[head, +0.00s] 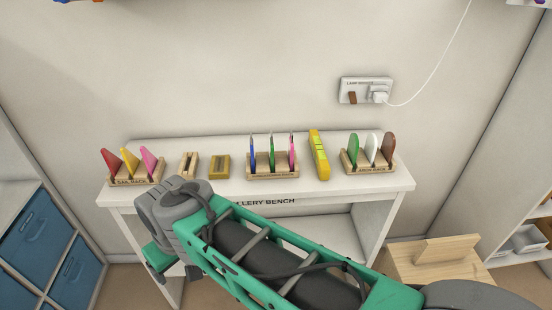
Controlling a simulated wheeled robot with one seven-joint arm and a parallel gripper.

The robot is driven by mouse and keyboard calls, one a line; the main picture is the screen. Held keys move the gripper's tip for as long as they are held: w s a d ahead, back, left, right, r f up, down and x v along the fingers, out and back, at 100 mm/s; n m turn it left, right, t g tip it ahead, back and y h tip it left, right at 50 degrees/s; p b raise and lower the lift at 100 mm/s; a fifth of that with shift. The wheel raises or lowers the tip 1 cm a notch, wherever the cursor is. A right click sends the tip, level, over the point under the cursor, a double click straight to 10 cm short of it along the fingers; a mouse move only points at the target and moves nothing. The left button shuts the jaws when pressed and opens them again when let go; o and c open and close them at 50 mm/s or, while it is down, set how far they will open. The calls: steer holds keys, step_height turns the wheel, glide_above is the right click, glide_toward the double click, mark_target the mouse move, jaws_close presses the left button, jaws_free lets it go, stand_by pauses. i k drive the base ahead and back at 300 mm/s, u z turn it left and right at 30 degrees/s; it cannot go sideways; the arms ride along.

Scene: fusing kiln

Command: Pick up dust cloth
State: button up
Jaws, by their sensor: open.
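I cannot pick out a dust cloth in the head view. My arm reaches from the lower right up to a grey joint in front of the bench, then bends down out of sight. My gripper does not show; it is hidden beneath or behind the arm. The white gallery bench (367,197) stands against the wall, and my arm covers part of its front and lower shelf.
On the bench top stand a sail rack (137,179), two small wooden blocks (189,164) (219,166), a middle rack (272,171), a yellow level-like bar (319,155) and a right rack (368,167). Blue bins (35,228) are left; a wooden box (437,262) is right.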

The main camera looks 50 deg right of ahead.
mark_target(220, 164)
steer(key=z, duration=1.15)
steer(key=k, duration=0.35)
steer(key=u, duration=1.1)
steer(key=i, duration=1)
steer(key=z, duration=0.3)
